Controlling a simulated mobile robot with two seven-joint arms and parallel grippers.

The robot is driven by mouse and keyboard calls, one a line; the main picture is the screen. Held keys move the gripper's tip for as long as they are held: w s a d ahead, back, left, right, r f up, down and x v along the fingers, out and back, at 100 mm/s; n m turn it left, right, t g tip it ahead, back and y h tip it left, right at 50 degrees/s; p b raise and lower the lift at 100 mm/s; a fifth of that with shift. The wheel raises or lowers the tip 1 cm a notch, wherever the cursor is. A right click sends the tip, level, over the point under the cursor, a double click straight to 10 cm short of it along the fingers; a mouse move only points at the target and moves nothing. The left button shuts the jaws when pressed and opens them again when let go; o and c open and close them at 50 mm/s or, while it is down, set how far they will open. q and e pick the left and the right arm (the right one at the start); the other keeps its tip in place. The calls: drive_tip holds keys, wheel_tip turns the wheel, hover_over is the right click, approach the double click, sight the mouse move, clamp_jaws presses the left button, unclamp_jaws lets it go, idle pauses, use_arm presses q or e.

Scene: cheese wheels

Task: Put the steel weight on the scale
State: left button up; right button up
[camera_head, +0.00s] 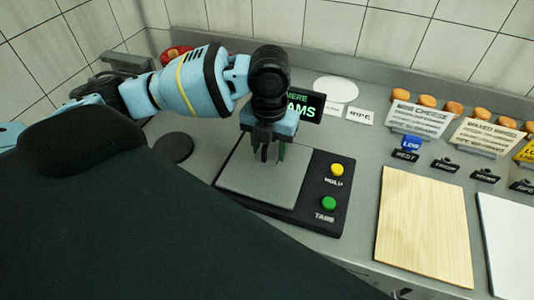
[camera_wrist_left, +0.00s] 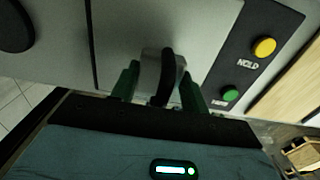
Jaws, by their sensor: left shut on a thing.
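The scale has a grey square plate (camera_head: 250,188) on a black base, with a yellow HOLD button (camera_head: 337,170) and a green TARE button (camera_head: 328,203). My left gripper (camera_head: 272,152) points down over the back part of the plate. In the left wrist view, its green fingers are closed on the steel weight (camera_wrist_left: 150,66), a small grey piece with a dark curved part in front. The weight is mostly hidden in the head view. I cannot tell whether it touches the plate. My right gripper is not in view.
A lit display (camera_head: 306,106) stands behind the scale, partly covered by my arm. A black disc (camera_head: 174,147) lies left of the scale and a white disc (camera_head: 336,89) behind it. A wooden board (camera_head: 423,228) lies to the right. Signs and small cheeses line the back.

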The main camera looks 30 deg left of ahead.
sight(267, 156)
use_arm(q)
drive_tip(key=shift+w+a+f, duration=0.1)
drive_tip(key=shift+a+f, duration=0.1)
drive_tip(key=shift+a, duration=0.25)
drive_tip(key=shift+d+f, duration=0.1)
drive_tip(key=shift+f, duration=1.4)
drive_tip(key=shift+f, duration=0.1)
drive_tip(key=o, duration=1.3)
drive_tip(key=shift+f, duration=0.1)
drive_tip(key=shift+o, duration=0.2)
wheel_tip(267, 156, up, 12)
drive_tip(key=shift+r+p, duration=0.15)
drive_tip(key=shift+p, duration=0.25)
